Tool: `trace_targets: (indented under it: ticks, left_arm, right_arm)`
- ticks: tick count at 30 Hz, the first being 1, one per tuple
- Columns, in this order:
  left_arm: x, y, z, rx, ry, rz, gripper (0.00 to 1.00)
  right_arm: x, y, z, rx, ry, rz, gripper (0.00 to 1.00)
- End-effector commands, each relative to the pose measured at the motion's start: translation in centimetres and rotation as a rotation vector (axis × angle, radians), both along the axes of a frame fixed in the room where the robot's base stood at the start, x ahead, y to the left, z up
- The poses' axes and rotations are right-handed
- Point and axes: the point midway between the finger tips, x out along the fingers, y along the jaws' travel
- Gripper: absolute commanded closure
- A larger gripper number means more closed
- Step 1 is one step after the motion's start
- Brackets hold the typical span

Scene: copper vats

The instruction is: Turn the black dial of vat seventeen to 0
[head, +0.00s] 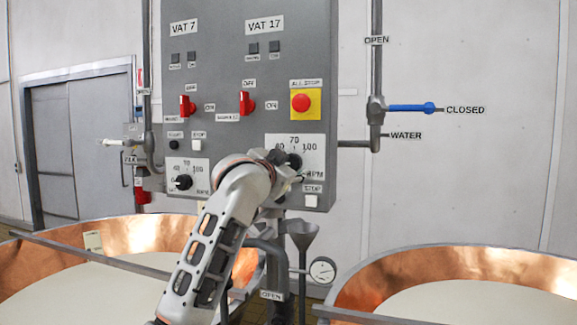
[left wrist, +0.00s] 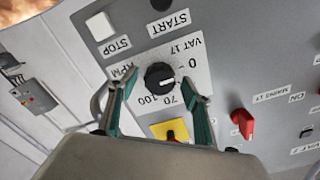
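Vat seventeen's black dial (head: 294,160) sits low on the right of the grey control box in the head view, partly covered by my left gripper. In the left wrist view the dial (left wrist: 160,76) lies on a white scale plate marked 0, 70, 100 and RPM. Its pale pointer line faces right in that view, towards a finger, and the number there seems hidden. My left gripper (left wrist: 158,82) is open, with a green-grey finger on either side of the dial in the picture. I cannot tell whether the fingers touch it. My right gripper is not in view.
The yellow-backed red all-stop button (head: 302,103) is above the dial, and a white stop button (head: 312,201) is below. The red switch (head: 246,102) and vat 7's dial (head: 183,182) are to the left.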

Motion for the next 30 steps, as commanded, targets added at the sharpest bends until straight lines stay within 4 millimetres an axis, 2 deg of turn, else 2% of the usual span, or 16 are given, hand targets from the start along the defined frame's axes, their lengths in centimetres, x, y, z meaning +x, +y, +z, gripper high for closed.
trace_targets:
  ticks: [6,11,24,30]
  left_arm:
    - [-0.2,0.1,0.0,0.001,0.000,0.000,0.51]
    - [-1.4,0.4,0.0,-0.001,-0.001,-0.002,0.51]
    - [-8.3,2.7,0.0,-0.001,-0.001,-0.001,0.51]
    - [-10.6,3.4,0.0,-0.001,0.000,-0.001,0.51]
  right_arm:
    - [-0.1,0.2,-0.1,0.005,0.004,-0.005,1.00]
    - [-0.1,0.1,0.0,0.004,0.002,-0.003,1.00]
    - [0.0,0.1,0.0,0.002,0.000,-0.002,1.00]
    - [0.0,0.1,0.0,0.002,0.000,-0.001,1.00]
